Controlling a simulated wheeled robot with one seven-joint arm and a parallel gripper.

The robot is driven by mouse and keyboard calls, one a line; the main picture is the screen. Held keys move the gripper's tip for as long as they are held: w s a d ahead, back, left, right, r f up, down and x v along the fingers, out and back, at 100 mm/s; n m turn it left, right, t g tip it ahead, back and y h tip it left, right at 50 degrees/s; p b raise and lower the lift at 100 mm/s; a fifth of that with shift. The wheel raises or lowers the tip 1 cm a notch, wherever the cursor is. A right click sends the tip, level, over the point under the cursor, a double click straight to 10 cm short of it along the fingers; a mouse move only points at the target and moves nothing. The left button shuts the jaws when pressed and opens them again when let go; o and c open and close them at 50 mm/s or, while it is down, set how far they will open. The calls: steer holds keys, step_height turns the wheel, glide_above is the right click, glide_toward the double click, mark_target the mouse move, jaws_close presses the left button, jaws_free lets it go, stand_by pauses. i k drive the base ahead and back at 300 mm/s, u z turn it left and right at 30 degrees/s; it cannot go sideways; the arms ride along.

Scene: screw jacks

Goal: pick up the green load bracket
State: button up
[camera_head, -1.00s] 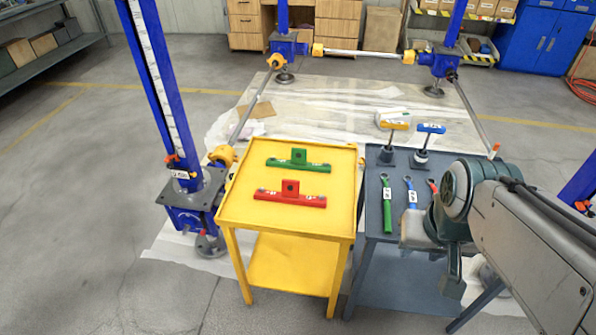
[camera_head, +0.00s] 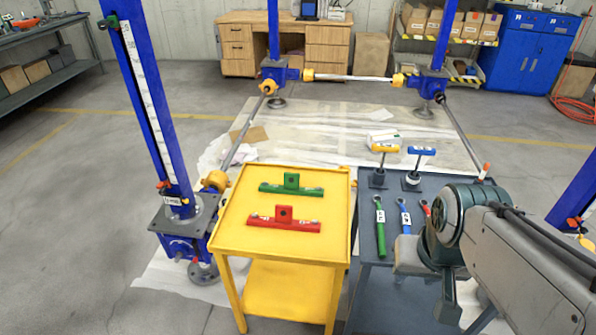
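The green load bracket (camera_head: 291,186) lies on the yellow table (camera_head: 231,218), toward its back. It is a flat bar with an upright block and a hole in its middle. A red bracket (camera_head: 284,220) of the same shape lies in front of it, apart from it. My arm shows at the right, folded over the grey table. The gripper's fingers cannot be made out, so I cannot tell whether it is open or shut. The arm is well to the right of the green bracket, not touching it.
The grey table (camera_head: 353,299) beside the yellow one holds green (camera_head: 380,228), blue (camera_head: 404,217) and red-handled wrenches and two T-handled tools (camera_head: 385,162) (camera_head: 421,166). A blue screw jack column (camera_head: 143,100) stands left of the yellow table. Open floor (camera_head: 70,230) lies at the left.

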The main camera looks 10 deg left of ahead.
mark_target(291, 186)
steer(key=u, duration=0.4)
steer(key=k, duration=0.45)
steer(key=u, duration=1.3)
steer(key=i, duration=1.05)
steer(key=z, duration=0.95)
steer(key=i, duration=0.75)
steer(key=z, duration=0.75)
